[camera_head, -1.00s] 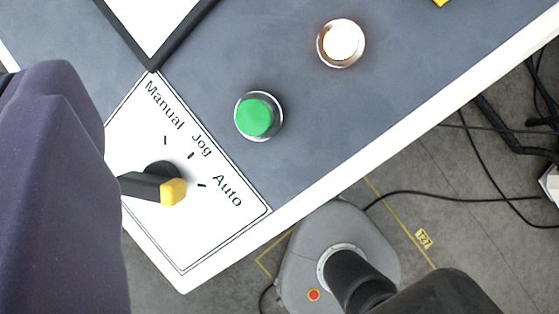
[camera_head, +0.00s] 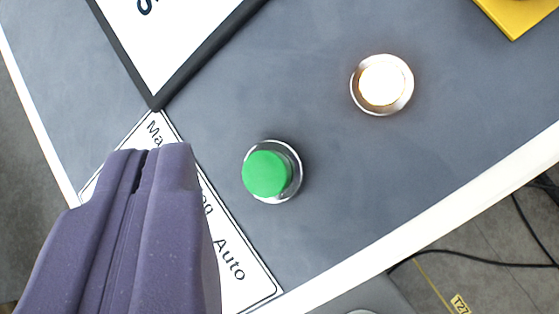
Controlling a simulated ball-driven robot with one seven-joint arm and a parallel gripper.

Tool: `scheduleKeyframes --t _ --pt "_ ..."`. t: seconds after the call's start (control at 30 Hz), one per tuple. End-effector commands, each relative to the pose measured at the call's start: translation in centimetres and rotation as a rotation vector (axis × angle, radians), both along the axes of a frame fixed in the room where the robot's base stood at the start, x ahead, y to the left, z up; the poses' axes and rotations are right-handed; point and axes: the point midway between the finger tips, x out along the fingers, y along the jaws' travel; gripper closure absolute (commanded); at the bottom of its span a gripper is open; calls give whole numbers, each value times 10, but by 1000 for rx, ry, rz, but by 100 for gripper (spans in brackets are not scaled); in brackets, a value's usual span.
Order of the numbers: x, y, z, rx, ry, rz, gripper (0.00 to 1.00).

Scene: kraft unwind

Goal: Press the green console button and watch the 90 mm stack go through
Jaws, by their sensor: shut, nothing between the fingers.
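The green button (camera_head: 267,174) sits in a silver ring on the dark grey console (camera_head: 300,240), near the middle of the picture. My gripper (camera_head: 152,152) is at the lower left, its two purple-grey fingers shut together with nothing between them. Its tips show to the left of the green button in the picture, apart from it. The gripper covers the selector knob and most of the white Manual/Jog/Auto plate (camera_head: 250,290). No stack is in view.
A lit white button (camera_head: 382,85) in a silver ring is to the upper right of the green one. A black-framed sign (camera_head: 185,30) is at the top left, a yellow block (camera_head: 518,15) at the top right. The console's white edge (camera_head: 400,245) runs along the lower right, with cable and floor beyond.

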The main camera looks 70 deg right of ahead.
Motion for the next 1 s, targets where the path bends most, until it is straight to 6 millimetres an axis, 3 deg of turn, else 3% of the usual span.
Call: scheduleKeyframes --t 0.03,0.33,1.0 --pt "-1 -3 -13 0 -1 -1 100" --pt "-8 -13 -38 0 -1 -1 100" --pt "-10 -16 -42 -1 -1 0 100"
